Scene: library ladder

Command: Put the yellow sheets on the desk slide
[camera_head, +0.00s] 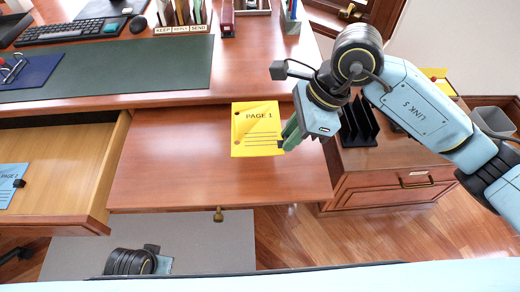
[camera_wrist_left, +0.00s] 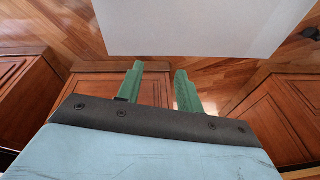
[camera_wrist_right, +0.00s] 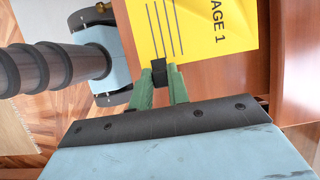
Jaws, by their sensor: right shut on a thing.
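A yellow sheet marked PAGE 1 (camera_head: 256,118) is over the far middle of the pulled-out desk slide (camera_head: 180,165); I cannot tell whether it lies fully flat on it. My right gripper (camera_head: 290,137) is at the sheet's right edge. In the right wrist view its green fingers (camera_wrist_right: 161,80) are shut on a small black clip (camera_wrist_right: 159,70) at the edge of the yellow sheet (camera_wrist_right: 185,28). Another yellow thing (camera_head: 436,74) shows partly behind my right arm. My left gripper (camera_wrist_left: 160,75) has its fingers apart and empty, pointing down low before the desk.
An open drawer (camera_head: 60,160) at left holds a blue sheet marked PAGE 2 (camera_head: 12,178) with a black clip. A black rack (camera_head: 360,125) stands on the right cabinet (camera_head: 385,158). A green desk mat (camera_head: 110,68) and keyboard (camera_head: 70,30) are behind. The slide's left and front are clear.

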